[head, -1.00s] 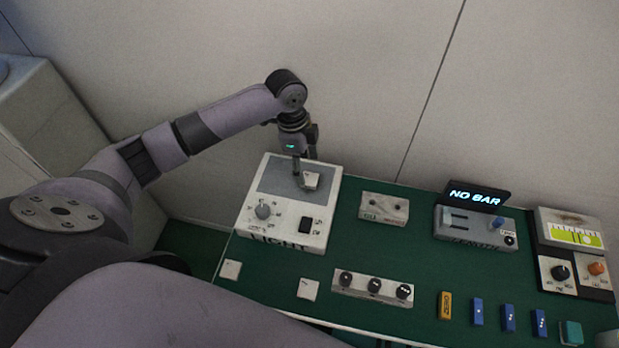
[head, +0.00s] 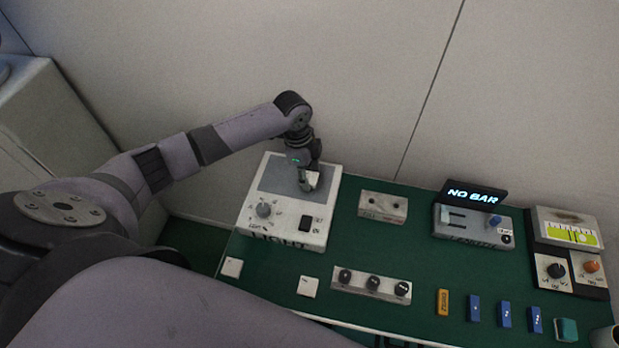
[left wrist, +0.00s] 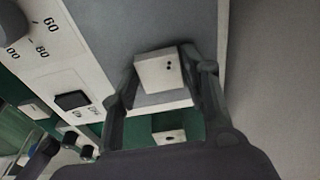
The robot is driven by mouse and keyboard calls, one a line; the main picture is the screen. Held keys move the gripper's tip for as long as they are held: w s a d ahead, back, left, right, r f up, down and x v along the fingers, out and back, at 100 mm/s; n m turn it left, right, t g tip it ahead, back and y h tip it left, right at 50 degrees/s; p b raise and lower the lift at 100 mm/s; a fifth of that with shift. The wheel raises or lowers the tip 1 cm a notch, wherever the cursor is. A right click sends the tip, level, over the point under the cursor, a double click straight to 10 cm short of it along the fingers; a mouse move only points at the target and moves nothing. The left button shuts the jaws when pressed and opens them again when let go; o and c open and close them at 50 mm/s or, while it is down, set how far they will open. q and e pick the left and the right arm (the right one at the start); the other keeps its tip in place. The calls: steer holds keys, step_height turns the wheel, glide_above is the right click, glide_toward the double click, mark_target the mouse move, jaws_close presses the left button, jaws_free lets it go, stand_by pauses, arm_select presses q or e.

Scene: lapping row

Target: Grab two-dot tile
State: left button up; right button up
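The two-dot tile (left wrist: 158,72) is a small white block with two black dots, on the grey plate of the white box marked LIGHT (head: 283,237). In the left wrist view it lies between the two dark fingers of my left gripper (left wrist: 170,75). The left finger is very near its edge, and a narrow gap seems to show on the right. In the head view my left gripper (head: 308,185) points down over the plate and mostly hides the tile. My right gripper is not in view.
Two white tiles (head: 232,267) (head: 308,286) lie on the green mat in front of the box. A three-knob block (head: 371,285), a grey block (head: 383,207), a NO BAR display (head: 474,195) and several coloured blocks stand to the right. A wall rises behind.

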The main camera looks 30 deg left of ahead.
arm_select(q)
steer(key=c, duration=0.8)
steer(key=shift+r, duration=0.1)
